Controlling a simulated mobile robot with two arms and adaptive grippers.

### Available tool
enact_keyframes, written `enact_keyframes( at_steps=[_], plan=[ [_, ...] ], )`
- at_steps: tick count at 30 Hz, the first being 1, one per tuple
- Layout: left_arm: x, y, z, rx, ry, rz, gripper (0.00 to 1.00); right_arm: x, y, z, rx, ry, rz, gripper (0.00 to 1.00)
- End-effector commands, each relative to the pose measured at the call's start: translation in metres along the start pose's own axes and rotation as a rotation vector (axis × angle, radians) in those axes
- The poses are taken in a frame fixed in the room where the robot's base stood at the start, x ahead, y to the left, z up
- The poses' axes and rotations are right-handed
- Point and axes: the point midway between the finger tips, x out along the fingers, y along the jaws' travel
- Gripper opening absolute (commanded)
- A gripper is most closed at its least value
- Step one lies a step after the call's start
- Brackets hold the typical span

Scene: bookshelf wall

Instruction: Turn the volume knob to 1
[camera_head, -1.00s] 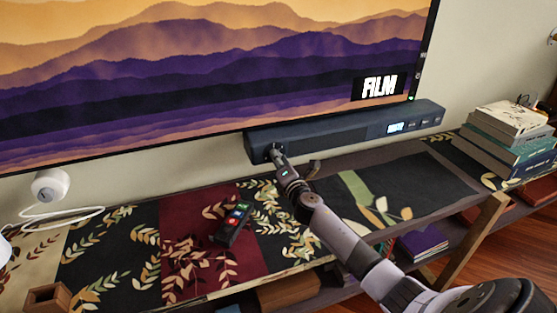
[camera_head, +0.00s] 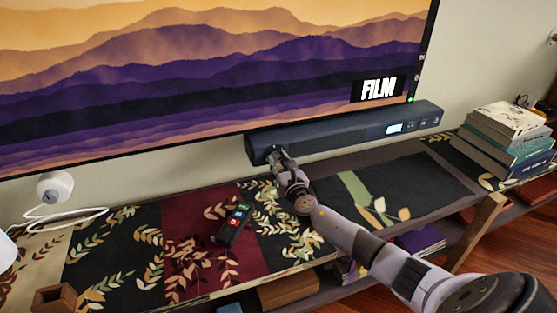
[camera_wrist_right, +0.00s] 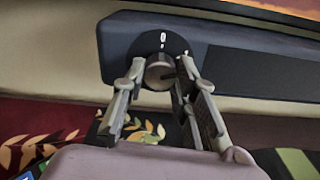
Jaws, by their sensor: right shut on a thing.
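The soundbar (camera_head: 340,136) is a long dark blue bar below the screen, with a small lit display (camera_head: 394,128) too small to read. Its round grey volume knob (camera_wrist_right: 160,71) sits on the left end of the front, in a dark dial with a white "0" above the knob. My right gripper (camera_head: 277,153) is at that left end. In the right wrist view my right gripper (camera_wrist_right: 161,76) has one finger on each side of the knob and is shut on it. In the head view the gripper hides the knob. My left gripper is not in view.
A large screen (camera_head: 220,70) showing "FILM" stands behind the soundbar. A remote (camera_head: 232,225) lies on the patterned shelf top (camera_head: 180,245). A stack of books (camera_head: 508,140) stands at the right, and a white round device (camera_head: 55,187) at the left.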

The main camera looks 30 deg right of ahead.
Motion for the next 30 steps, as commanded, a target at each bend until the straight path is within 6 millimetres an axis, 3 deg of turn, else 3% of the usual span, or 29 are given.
enact_keyframes(
  at_steps=[12, 28, 29, 30],
  plan=[
    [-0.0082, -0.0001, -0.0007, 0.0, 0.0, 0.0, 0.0, -0.0007, 0.0002, -0.0022, -0.179, 0.004, 0.001, 0.0],
    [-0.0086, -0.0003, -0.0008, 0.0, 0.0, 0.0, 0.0, -0.0008, 0.0001, -0.0029, -0.201, 0.005, 0.001, 0.0],
    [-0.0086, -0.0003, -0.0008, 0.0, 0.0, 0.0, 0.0, -0.0008, 0.0001, -0.0029, -0.201, 0.005, 0.001, 0.28],
    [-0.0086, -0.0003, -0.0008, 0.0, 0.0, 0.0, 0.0, -0.0008, 0.0001, -0.0029, -0.201, 0.005, 0.001, 0.3]
  ],
)
